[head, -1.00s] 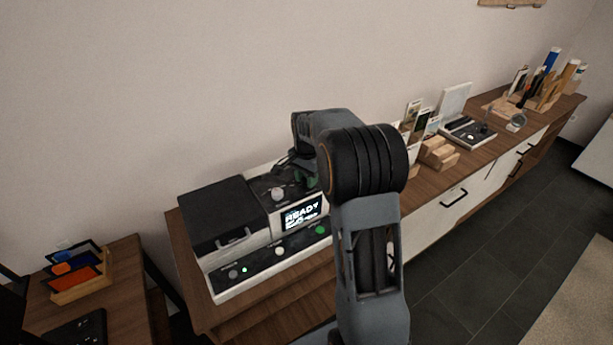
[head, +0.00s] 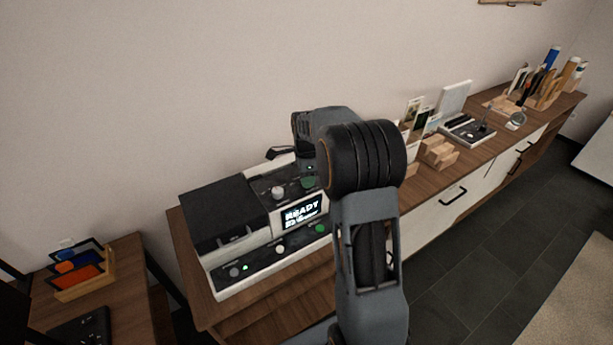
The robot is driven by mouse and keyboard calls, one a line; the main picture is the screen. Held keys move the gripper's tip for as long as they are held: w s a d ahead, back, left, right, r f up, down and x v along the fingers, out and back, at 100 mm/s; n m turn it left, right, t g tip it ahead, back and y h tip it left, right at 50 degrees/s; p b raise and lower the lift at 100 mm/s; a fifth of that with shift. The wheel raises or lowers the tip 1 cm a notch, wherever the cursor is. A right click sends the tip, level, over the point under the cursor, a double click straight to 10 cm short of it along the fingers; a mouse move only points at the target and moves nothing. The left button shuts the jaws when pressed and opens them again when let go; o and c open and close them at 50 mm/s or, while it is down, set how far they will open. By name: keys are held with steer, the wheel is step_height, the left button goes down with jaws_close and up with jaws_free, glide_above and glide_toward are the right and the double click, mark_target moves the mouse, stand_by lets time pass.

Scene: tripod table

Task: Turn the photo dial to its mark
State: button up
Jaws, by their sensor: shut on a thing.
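The photo machine (head: 225,212) stands on the left end of the wooden sideboard, its screen (head: 302,213) reading READY. Its raised back panel carries a white knob (head: 278,192) and a green dial (head: 308,183). I cannot read the dial's mark at this size. My gripper (head: 306,172) is at the green dial, shut on it as far as I can tell. Its fingertips are small and dark and partly hidden behind my wrist. The right end of the panel is hidden by my arm.
The machine's front strip has a green button (head: 320,228), a pale knob (head: 280,248) and a lit green lamp (head: 245,267). Wooden card holders (head: 438,153) stand to the right on the sideboard. A small side table (head: 115,285) with an orange-card rack stands at left.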

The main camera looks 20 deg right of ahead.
stand_by(0.4)
steer(key=o, duration=0.9)
steer(key=shift+r, duration=0.1)
step_height(320, 180, up, 14)
steer(key=shift+f, duration=0.15)
stand_by(0.6)
